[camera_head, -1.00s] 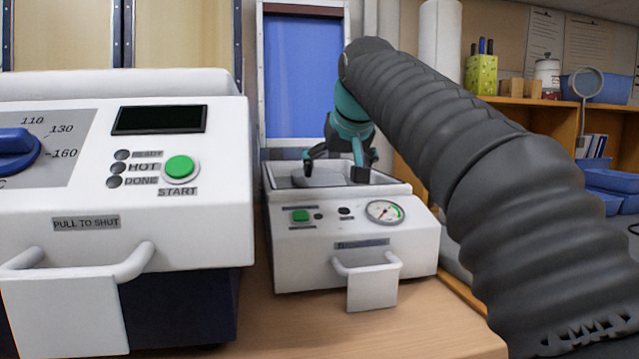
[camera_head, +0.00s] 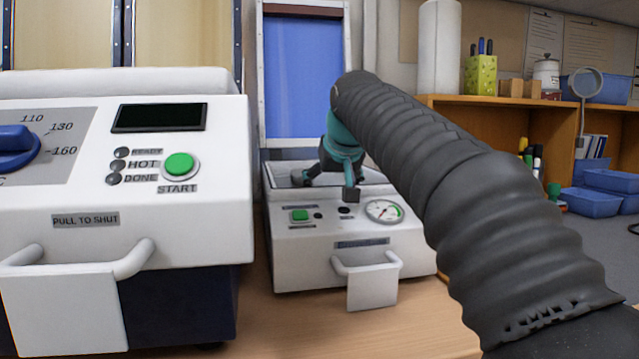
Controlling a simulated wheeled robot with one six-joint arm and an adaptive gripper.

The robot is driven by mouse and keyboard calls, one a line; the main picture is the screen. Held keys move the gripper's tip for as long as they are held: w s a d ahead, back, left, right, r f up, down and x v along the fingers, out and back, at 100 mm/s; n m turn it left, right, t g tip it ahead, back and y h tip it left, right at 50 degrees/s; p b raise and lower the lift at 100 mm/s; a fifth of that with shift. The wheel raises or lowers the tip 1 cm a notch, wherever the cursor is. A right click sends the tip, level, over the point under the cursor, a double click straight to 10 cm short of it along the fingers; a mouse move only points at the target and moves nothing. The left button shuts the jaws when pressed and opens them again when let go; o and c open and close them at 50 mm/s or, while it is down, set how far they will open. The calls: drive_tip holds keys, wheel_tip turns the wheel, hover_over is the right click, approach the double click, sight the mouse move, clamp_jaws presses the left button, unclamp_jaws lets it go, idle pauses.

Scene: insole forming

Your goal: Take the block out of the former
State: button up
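The former (camera_head: 350,240) is the white machine with a gauge and a green button, in the middle of the head view. Its blue framed lid (camera_head: 303,80) stands raised at the back. My gripper (camera_head: 327,187) is low in the open top of the former, its two dark fingers spread apart. The right finger shows in front of the tray's front rim. A pale grey shape between and behind the fingers may be the block, but my gripper largely hides it. I cannot tell whether the fingers touch it.
A white heating machine (camera_head: 190,225) with a dial, dark display and START button stands close at the left. My arm crosses the right side. Shelves (camera_head: 490,120) and blue bins (camera_head: 590,203) are at the right. Bare bench lies in front of the former.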

drive_tip(key=shift+c, duration=0.8)
drive_tip(key=shift+r, duration=0.15)
